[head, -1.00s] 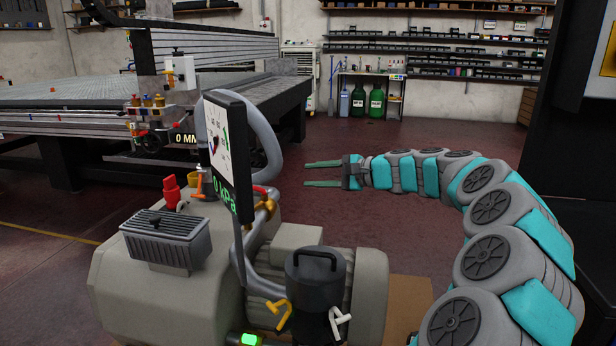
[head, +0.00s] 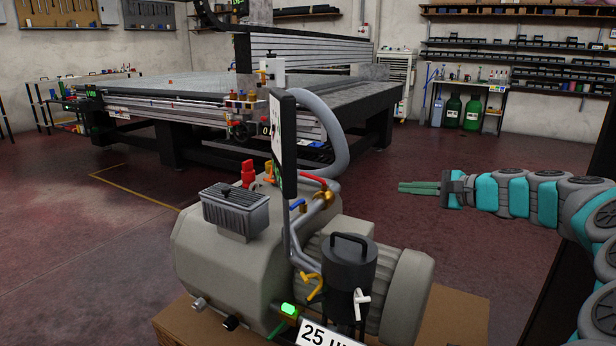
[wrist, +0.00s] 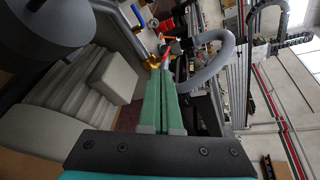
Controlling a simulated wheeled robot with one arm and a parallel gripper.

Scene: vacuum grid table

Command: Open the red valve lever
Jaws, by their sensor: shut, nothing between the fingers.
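The red valve lever (head: 314,180) sits on a brass valve (head: 326,196) on the grey pipe of the vacuum pump (head: 222,258), just right of the dark gauge panel. In the wrist view a red part that looks like the lever (wrist: 172,52) shows beyond the fingertips, near brass fittings (wrist: 152,62). My gripper (head: 400,187) is to the right of the lever in the head view, apart from it. Its green fingers are together and empty, and they also show together in the wrist view (wrist: 165,83).
The gauge panel (head: 283,145) stands edge-on left of the lever, and a thick grey hose (head: 336,130) curves behind it. A blue lever (head: 297,204), a yellow lever (head: 312,284) and a black canister (head: 348,265) are close by. Open floor lies right of the pump.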

